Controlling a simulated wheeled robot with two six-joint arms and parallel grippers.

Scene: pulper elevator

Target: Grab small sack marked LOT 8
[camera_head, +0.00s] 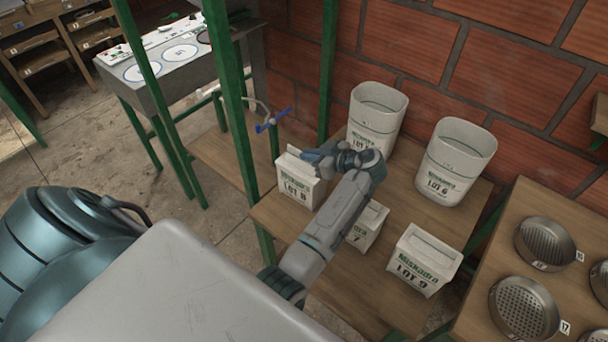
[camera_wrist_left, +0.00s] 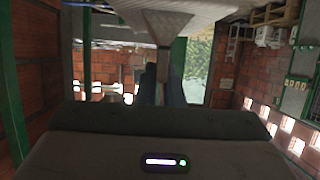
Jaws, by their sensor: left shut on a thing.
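The small white sack marked LOT 8 (camera_head: 298,188) is upright at the left end of a wooden table (camera_head: 275,217) in the head view. My left gripper (camera_head: 318,156) is shut on the top of this sack. I cannot tell whether the sack's base touches the table. In the left wrist view, the dark fingers of my left gripper (camera_wrist_left: 164,85) show close together, with a pale folded surface (camera_wrist_left: 165,25) above them. My right gripper is not in view.
A small sack marked LOT 9 (camera_head: 424,260) and another marked 7 (camera_head: 370,228), partly behind my arm, stand in front. Two larger sacks, one marked LOT 6 (camera_head: 455,165) and one beside it (camera_head: 375,118), stand behind. A green post (camera_head: 232,100) rises left of LOT 8.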

